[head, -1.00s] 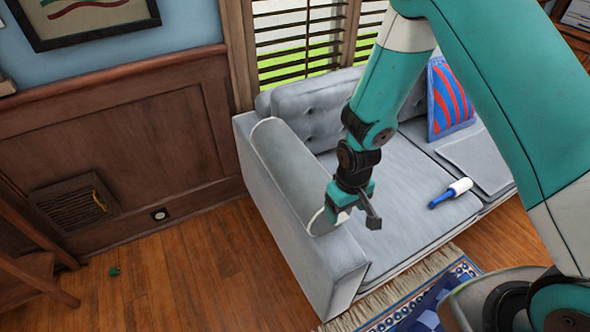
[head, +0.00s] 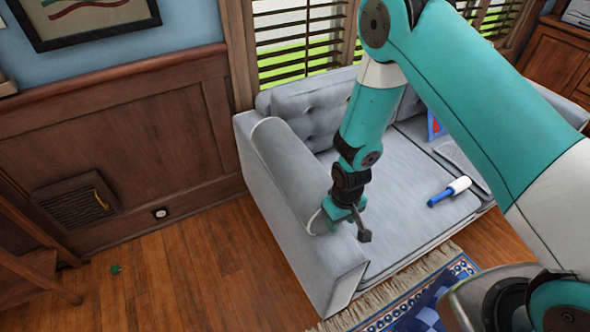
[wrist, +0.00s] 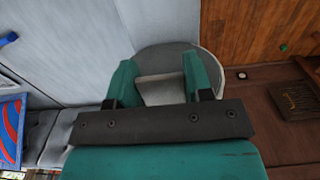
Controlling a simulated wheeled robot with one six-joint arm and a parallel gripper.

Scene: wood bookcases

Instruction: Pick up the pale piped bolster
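In the wrist view the bolster's rounded, white-piped end (wrist: 180,54) shows just beyond and between my gripper's fingers (wrist: 163,75). The two teal fingers are apart, with nothing visibly clamped. My gripper is at the bolster's near end; I cannot tell whether it touches.
A fringed blue rug (head: 400,310) lies in front. The wood floor at left is mostly clear.

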